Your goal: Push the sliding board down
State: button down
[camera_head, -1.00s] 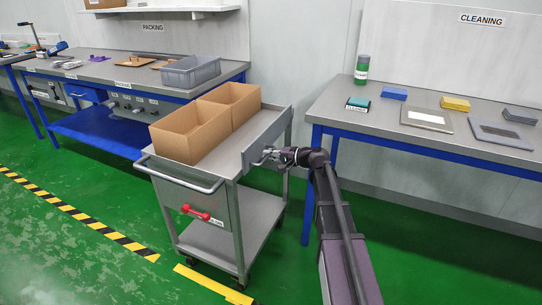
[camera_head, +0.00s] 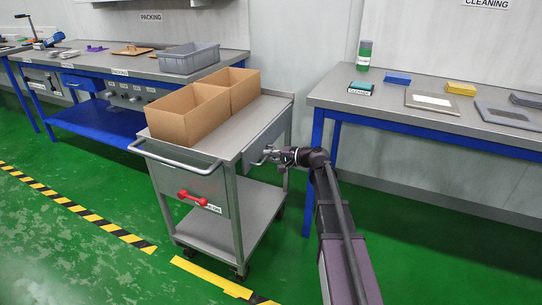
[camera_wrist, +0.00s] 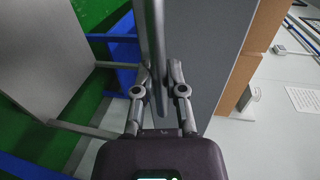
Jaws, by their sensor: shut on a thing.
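The sliding board (camera_head: 268,137) is a grey metal panel on the right long side of the cart. Its top edge is about level with the cart's top surface (camera_head: 222,143). My gripper (camera_head: 268,157) is at the board's outer face, below that edge. In the wrist view my gripper (camera_wrist: 162,100) is shut on a grey bar (camera_wrist: 154,45), which looks like the board's handle. The broad grey face beside it (camera_wrist: 205,45) appears to be the board. The lower part of the board is partly hidden by my gripper and the cart frame.
Two open cardboard boxes (camera_head: 188,116) stand on the cart. The cart's front has a push bar (camera_head: 180,164) and a red handle (camera_head: 192,198). The cleaning table (camera_head: 440,122) is close on the right. A packing table (camera_head: 122,67) stands behind left. Green floor is clear in front.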

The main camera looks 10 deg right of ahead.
jog(key=shift+s+f, duration=0.1)
jog(key=shift+f, duration=0.15)
jog(key=c, duration=0.7)
grip_release()
jog(key=shift+f, duration=0.1)
jog(key=f+v, duration=0.1)
jog(key=v, duration=0.7)
jog(key=f+v, duration=0.1)
jog(key=v, duration=0.3)
jog(key=shift+s+d+f, duration=0.15)
jog(key=shift+s+d, duration=0.15)
jog(key=shift+d, duration=0.25)
